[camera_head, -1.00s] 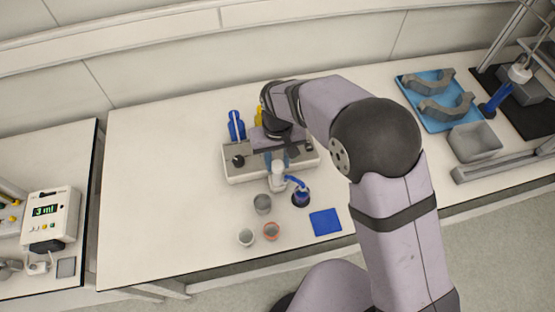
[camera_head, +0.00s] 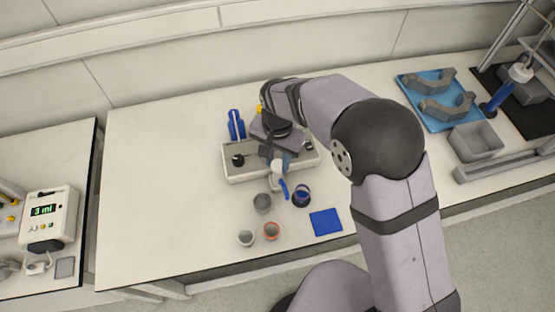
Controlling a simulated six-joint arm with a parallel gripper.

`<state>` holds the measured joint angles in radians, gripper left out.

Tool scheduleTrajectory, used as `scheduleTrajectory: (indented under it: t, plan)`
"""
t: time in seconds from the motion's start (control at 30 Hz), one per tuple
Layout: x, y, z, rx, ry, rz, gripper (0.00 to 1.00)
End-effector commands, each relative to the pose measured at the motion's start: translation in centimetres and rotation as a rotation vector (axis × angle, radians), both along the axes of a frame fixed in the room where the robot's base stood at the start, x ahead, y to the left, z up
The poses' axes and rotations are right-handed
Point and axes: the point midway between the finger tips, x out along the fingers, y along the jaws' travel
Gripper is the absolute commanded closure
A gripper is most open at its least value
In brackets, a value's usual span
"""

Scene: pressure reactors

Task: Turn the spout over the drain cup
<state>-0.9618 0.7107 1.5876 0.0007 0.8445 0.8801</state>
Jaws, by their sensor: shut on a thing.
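The blue spout (camera_head: 284,190) curves out from a white fitting (camera_head: 277,170) in front of the grey tray-like stand and points toward the front. My gripper (camera_head: 276,156) is at the top of this fitting, shut on the spout assembly; my wrist hides much of the grip. The spout's tip lies between a grey cup (camera_head: 262,203) on its left and a dark blue cup (camera_head: 301,196) on its right, and looks to be over neither. I cannot tell which cup is the drain cup.
A grey cup (camera_head: 246,238) and an orange-rimmed cup (camera_head: 271,231) stand nearer the front. A blue pad (camera_head: 325,222) lies at right. A blue bottle (camera_head: 236,125) stands behind the stand (camera_head: 233,173). The bench's left part is clear.

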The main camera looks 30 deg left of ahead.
Motion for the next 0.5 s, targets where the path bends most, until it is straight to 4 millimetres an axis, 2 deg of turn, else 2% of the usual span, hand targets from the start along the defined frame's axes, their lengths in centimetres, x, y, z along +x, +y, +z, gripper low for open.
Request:
scheduleTrajectory:
  t: [0.5]
  plan:
    - [0.21,0.11,0.23,0.005,-0.005,-0.489,1.0]
